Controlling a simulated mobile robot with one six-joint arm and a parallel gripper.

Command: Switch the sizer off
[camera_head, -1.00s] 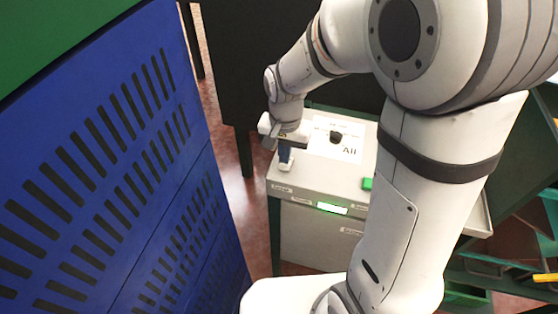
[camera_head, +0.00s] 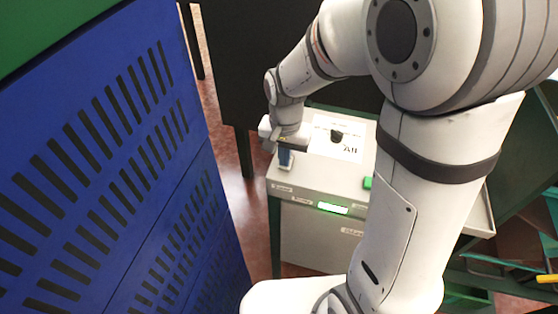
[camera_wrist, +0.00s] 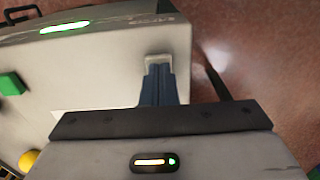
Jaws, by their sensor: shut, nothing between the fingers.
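The sizer's control box (camera_head: 318,176) is pale grey and stands below my arm. A small white switch-like piece (camera_wrist: 154,58) sits near its corner, right at my fingertips. My gripper (camera_head: 285,160) points down at that corner; its blue fingers are together and empty. In the wrist view the fingers (camera_wrist: 158,78) overlap the white piece and seem to touch it, though I cannot tell contact for certain. They hide part of it. A green button (camera_wrist: 11,84) and a lit green display (camera_wrist: 65,28) are on the box.
A black knob (camera_head: 336,136) stands on a white plate marked "All". A yellow round piece (camera_wrist: 28,159) shows in the wrist view. A blue slotted cabinet (camera_head: 120,170) fills the left. Reddish floor (camera_head: 237,200) lies open between cabinet and box.

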